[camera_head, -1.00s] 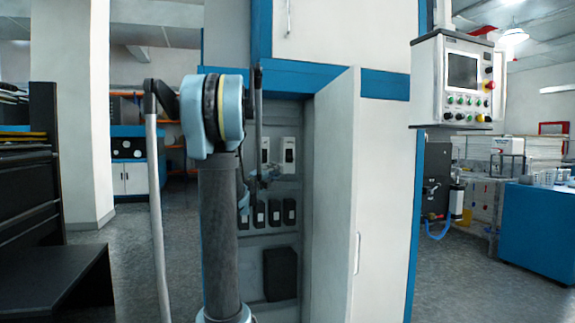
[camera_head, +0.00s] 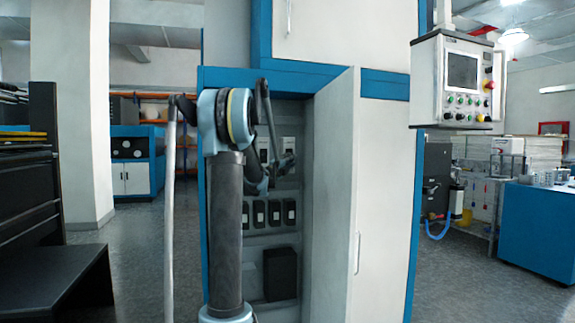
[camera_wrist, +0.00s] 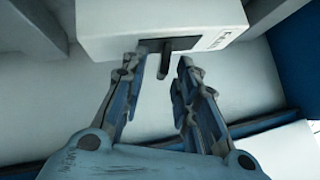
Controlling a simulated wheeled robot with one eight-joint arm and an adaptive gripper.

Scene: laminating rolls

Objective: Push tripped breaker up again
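In the head view, two white breakers sit side by side in the upper part of the open cabinet, a left breaker (camera_head: 263,143) and a right breaker (camera_head: 288,143). My gripper (camera_head: 287,161) is just in front of the lower part of the right breaker and partly hides it. In the wrist view, a white breaker (camera_wrist: 115,20) fills the top, with a dark lever (camera_wrist: 168,53) jutting from its lower face. My gripper (camera_wrist: 164,66) is open, its fingertips apart on either side of the lever's lower end. I cannot tell whether they touch it.
A row of several black switches (camera_head: 274,212) and a black box (camera_head: 280,273) are lower in the cabinet. The open cabinet door (camera_head: 335,200) stands close to the right of my gripper. A control panel (camera_head: 460,80) hangs further right.

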